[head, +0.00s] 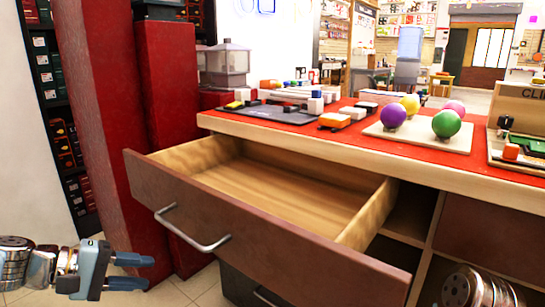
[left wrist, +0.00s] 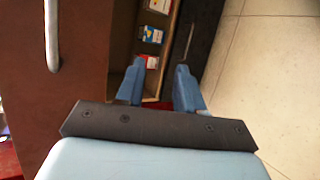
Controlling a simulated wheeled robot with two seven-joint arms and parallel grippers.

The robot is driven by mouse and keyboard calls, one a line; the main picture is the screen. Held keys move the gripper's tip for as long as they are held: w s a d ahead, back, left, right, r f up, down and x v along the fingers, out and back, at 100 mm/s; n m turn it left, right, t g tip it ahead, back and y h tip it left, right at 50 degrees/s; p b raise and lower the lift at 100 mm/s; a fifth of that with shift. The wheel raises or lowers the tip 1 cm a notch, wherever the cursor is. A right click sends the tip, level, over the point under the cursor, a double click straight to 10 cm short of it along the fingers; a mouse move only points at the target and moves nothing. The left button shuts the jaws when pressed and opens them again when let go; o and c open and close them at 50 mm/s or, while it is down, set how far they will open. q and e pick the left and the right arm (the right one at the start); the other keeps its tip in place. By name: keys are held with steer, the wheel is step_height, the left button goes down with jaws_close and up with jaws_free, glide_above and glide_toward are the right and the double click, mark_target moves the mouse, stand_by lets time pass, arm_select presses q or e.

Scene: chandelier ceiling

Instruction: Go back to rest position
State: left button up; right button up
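My left gripper (head: 148,273) is at the lower left of the head view, left of and below the drawer handle, apart from it. Its two blue-grey fingers are open with nothing between them; they also show open in the left wrist view (left wrist: 159,82). The wooden drawer (head: 265,238) is pulled out of the counter and its visible inside is empty. Its metal handle (head: 190,232) is on the brown front, and a handle (left wrist: 52,38) shows at the left of the left wrist view. A metallic part of my right arm shows at the lower right; my right gripper is not seen.
The red-topped counter (head: 340,140) carries a board (head: 412,135) with purple, yellow and green balls, and toy vehicles. Red pillars (head: 168,120) and a dark shelf (head: 50,70) stand at the left. Tiled floor (head: 165,293) lies open near my left gripper.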

arm_select(q)
steer(key=d+f+m+g+y, duration=0.1)
steer(key=d+f+g+y, duration=0.2)
steer(key=f, duration=1.2)
steer(key=d+f+g+y, duration=0.2)
steer(key=f+y, duration=0.1)
steer(key=f, duration=1.2)
steer(key=s+d+f+m+g, duration=0.1)
steer(key=s+d+f+m, duration=0.2)
steer(key=s+d+f, duration=0.4)
steer(key=s+d+f+m, duration=0.3)
steer(key=s+d+f, duration=0.15)
steer(key=f, duration=0.45)
step_height(320, 180, up, 14)
steer(key=p, duration=1.3)
steer(key=shift+f, duration=0.25)
